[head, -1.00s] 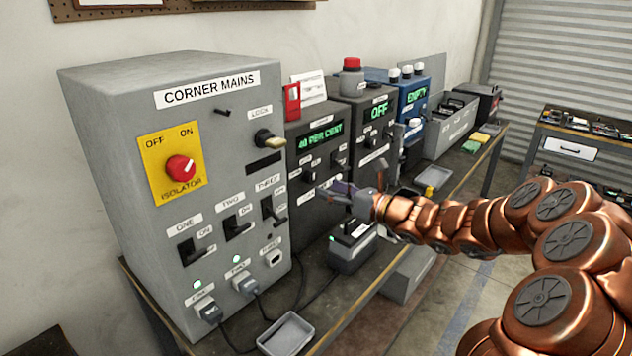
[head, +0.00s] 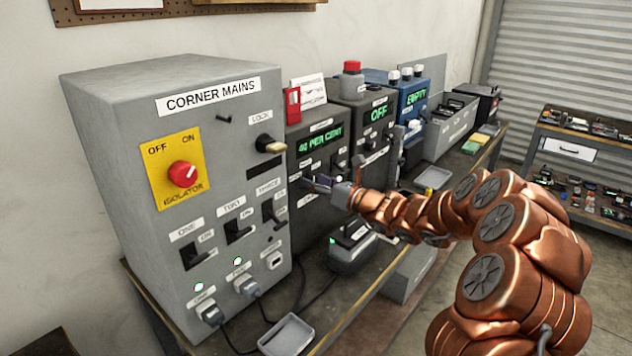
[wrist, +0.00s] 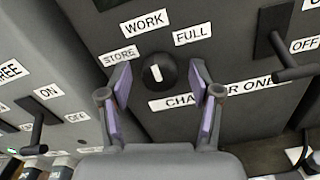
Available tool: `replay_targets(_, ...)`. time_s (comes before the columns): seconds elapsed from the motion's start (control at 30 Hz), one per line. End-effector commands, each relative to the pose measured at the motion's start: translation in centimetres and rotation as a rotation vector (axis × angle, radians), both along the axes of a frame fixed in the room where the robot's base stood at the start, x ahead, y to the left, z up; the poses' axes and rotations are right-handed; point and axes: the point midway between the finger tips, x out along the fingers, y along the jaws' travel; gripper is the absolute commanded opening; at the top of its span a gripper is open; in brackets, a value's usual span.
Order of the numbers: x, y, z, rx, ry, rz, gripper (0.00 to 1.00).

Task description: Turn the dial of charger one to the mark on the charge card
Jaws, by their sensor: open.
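Charger one (head: 316,140) is the dark grey box beside the corner mains cabinet, and its green display reads 40 PER CENT. In the wrist view its dial (wrist: 156,73) is a black round knob with a white pointer line, pointing up and slightly left, towards the WORK label (wrist: 144,23). The STORE label (wrist: 118,57) is left of it and the FULL label (wrist: 193,34) upper right. My gripper (wrist: 160,85) is open, with one finger on each side of the dial and gaps showing. The charge card (head: 308,90) appears to be the white card behind the charger; its writing is unreadable.
The corner mains cabinet (head: 172,190) stands close on the left with its switches and plugs. A switch lever (wrist: 285,55) projects right of the dial. A second charger (head: 377,112) reads OFF. A small grey tray (head: 286,335) lies on the bench.

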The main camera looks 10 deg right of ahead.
Motion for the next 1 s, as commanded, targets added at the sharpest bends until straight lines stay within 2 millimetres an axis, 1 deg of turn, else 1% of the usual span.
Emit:
replay_targets(0.2,0.01,0.02,0.0,-0.001,-0.001,0.0,0.63)
replay_targets(0.77,-0.01,-0.01,0.02,-0.001,-0.001,0.0,0.05)
replay_targets(0.8,-0.01,-0.01,0.02,-0.001,-0.001,0.0,0.03)
replay_targets(1.0,-0.01,0.03,-0.12,-0.016,-0.012,0.001,0.03)
